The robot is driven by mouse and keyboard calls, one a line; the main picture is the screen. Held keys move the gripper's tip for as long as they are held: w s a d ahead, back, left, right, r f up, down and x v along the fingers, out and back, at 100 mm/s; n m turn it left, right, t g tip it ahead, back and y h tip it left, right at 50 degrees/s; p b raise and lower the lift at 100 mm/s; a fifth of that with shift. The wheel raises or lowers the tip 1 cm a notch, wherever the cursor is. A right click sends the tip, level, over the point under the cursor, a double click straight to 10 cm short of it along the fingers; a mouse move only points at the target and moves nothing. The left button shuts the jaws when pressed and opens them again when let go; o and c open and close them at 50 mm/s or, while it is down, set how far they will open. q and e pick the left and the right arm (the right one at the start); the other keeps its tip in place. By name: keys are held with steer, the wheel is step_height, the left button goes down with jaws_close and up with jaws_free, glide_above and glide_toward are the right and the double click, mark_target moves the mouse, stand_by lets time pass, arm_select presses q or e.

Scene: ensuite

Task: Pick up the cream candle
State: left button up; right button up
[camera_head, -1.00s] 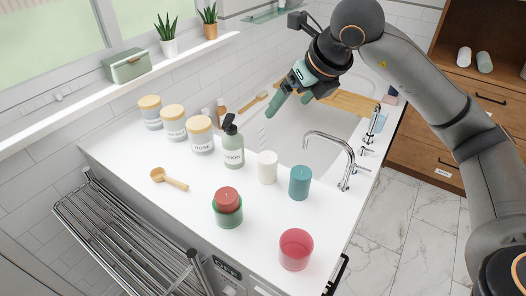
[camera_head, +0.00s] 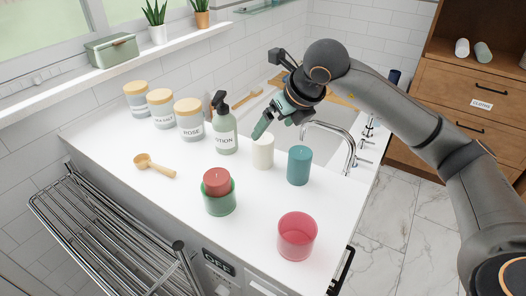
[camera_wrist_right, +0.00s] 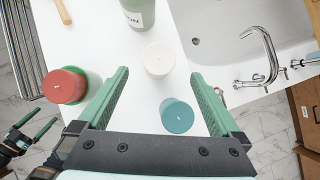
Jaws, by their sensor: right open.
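The cream candle (camera_head: 263,152) stands upright on the white counter, left of the teal candle (camera_head: 299,166). My right gripper (camera_head: 279,130) is open and empty, just above and behind the cream candle in the head view. In the right wrist view, the cream candle (camera_wrist_right: 158,60) shows between and slightly beyond the open fingertips (camera_wrist_right: 160,76). The teal candle (camera_wrist_right: 176,117) shows lower between the fingers there. My left gripper (camera_wrist_right: 31,124) shows at the left edge of the wrist view, its fingers apart and empty. It is outside the head view.
The lotion bottle (camera_head: 225,131) stands close left of the cream candle. The sink tap (camera_head: 340,137) is to the right. A red candle in a green holder (camera_head: 219,202) and a pink glass (camera_head: 297,237) stand nearer the front. A wooden scoop (camera_head: 155,167) lies at left.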

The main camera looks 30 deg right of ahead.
mark_target(264, 138)
steer(key=shift+p+x, duration=0.35)
steer(key=shift+x, duration=3.1)
steer(key=shift+s, duration=0.1)
jaws_close()
steer(key=shift+r, duration=0.15)
